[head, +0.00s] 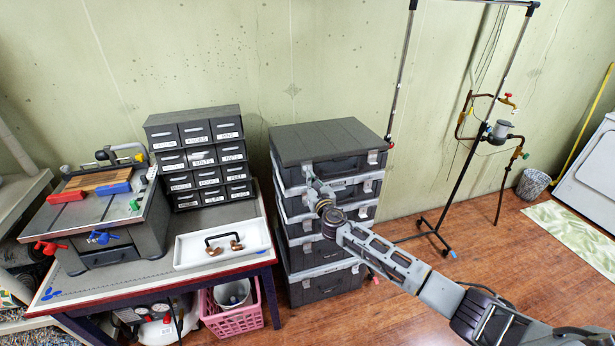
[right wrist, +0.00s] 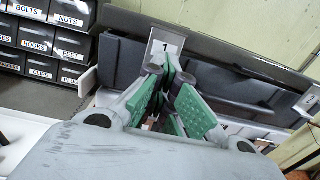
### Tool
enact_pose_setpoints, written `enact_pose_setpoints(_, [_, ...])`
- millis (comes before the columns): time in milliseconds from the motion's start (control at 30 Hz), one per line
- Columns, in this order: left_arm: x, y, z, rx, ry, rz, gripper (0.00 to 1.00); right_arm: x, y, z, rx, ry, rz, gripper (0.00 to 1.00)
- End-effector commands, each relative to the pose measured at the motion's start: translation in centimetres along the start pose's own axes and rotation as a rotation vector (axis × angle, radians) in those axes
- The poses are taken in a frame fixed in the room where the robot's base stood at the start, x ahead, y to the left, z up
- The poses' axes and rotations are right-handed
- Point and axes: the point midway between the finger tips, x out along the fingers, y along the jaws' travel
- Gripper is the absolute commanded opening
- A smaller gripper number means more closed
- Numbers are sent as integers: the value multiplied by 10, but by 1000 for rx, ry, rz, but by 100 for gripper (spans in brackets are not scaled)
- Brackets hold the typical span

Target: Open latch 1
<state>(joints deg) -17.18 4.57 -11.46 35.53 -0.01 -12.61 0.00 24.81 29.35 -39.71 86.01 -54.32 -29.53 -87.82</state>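Latch 1 (right wrist: 165,47) is a pale tab marked "1" on the front of the dark top case (head: 325,138), at its left side in the head view. A second latch (head: 372,157) is at the right end of that front; its tab (right wrist: 309,103) shows at the right edge of the right wrist view. My right gripper (head: 314,184) is at the left latch. In the right wrist view its green-padded fingertips (right wrist: 167,74) are close together, just below the "1" tab. I cannot tell whether any of the latch is between them. My left gripper is out of view.
More dark cases (head: 325,283) are stacked below the top one. Left of the stack are a drawer cabinet (head: 192,108) and a table with a white tray (head: 190,259). A pipe stand (head: 462,180) is at the right. The wooden floor right of the stack is mostly clear.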

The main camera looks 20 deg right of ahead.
Motion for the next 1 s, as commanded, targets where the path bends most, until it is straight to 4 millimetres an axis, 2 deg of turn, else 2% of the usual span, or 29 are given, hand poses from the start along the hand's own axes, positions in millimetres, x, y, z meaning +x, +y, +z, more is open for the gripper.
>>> enact_pose_setpoints(33, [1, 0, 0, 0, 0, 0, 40, 2, 1, 6, 2, -12, 2, 0])
enact_pose_setpoints(533, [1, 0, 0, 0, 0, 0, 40, 1, 1, 5, 1, -10, 2, 0])
enact_pose_setpoints(1000, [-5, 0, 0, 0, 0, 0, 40, -13, 0, 4, 0, -7, 2, 0])
